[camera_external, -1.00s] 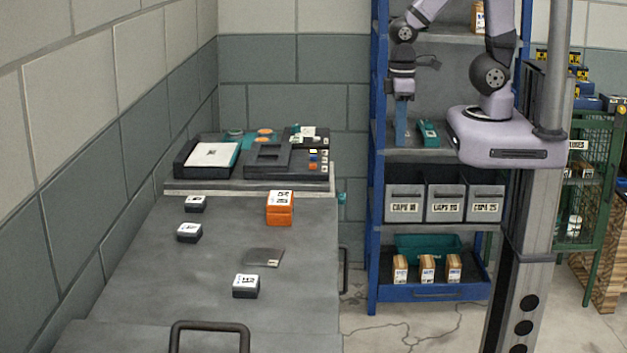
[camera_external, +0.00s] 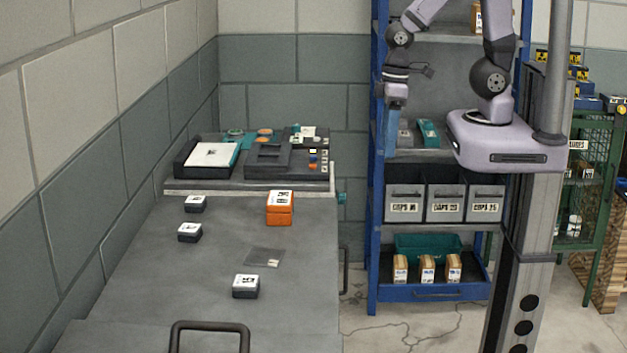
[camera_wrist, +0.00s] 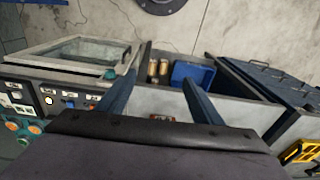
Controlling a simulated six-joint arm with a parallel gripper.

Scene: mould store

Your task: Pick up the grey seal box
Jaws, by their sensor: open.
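Three small dark grey boxes with white labels stand on the grey table in the external view: one at the back left (camera_external: 195,204), one left of middle (camera_external: 190,233), one near the front (camera_external: 246,287). Their print is too small to read, so I cannot tell which is the seal box. My gripper (camera_external: 391,128) is beside the blue shelf rack, right of the table and well away from these boxes. In the wrist view my gripper (camera_wrist: 166,85) has its fingers apart with nothing between them. None of the grey boxes is clearly recognisable there.
An orange box (camera_external: 280,213) and a thin flat grey piece (camera_external: 265,257) lie on the table. Dark cases (camera_external: 292,162) fill its back end. The blue rack (camera_external: 376,230) holds grey bins (camera_external: 444,198). The wrist view shows a blue box (camera_wrist: 193,73) in a tray. Much of the table is bare.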

